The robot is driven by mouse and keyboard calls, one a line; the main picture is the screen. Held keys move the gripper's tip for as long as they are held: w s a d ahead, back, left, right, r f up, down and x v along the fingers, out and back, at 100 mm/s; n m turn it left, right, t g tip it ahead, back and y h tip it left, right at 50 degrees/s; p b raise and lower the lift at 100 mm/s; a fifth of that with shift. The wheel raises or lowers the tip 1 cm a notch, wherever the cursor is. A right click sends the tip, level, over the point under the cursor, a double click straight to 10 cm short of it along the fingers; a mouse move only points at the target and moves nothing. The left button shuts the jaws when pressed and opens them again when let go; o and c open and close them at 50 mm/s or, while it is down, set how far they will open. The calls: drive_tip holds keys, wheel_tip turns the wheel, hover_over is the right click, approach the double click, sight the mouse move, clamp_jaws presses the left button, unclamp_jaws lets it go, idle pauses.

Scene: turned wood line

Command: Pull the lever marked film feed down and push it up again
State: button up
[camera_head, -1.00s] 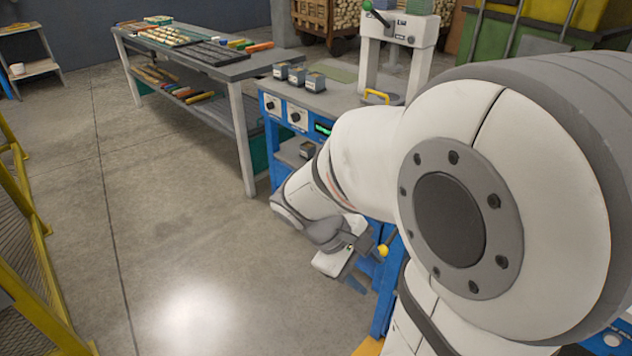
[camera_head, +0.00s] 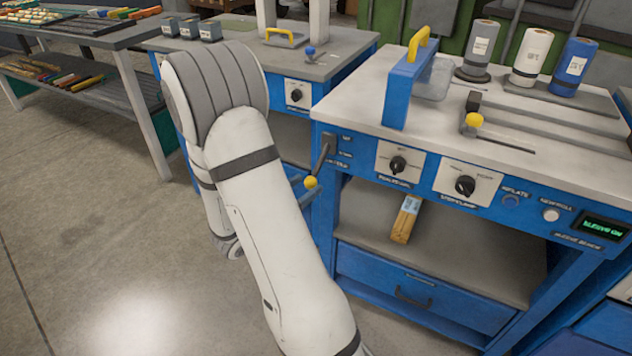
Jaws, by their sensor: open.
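A lever with a yellow ball knob (camera_head: 310,182) sits at the left front corner of the blue bench machine (camera_head: 368,262). Its dark bar slants down and outward from a small mount beside lettering too small to read surely. A second yellow-knobbed lever (camera_head: 474,121) stands in a slot on the machine's top. My arm stands to the left of the front lever, its elbow raised and its far part running down behind the near link. My gripper is hidden behind my arm, so its fingers do not show.
The machine's front carries two dials (camera_head: 398,165), buttons and a green display (camera_head: 605,228). A blue upright with a yellow handle (camera_head: 419,42) and several rolls (camera_head: 530,55) stand on top. A wooden block (camera_head: 406,219) lies on the shelf. Open floor (camera_head: 90,240) lies left.

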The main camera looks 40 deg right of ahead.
sight(317, 168)
drive_tip(key=shift+w+d+b, duration=0.15)
drive_tip(key=shift+d, duration=1)
drive_tip(key=shift+w+d+b, duration=0.15)
drive_tip(key=shift+d, duration=0.95)
clamp_jaws()
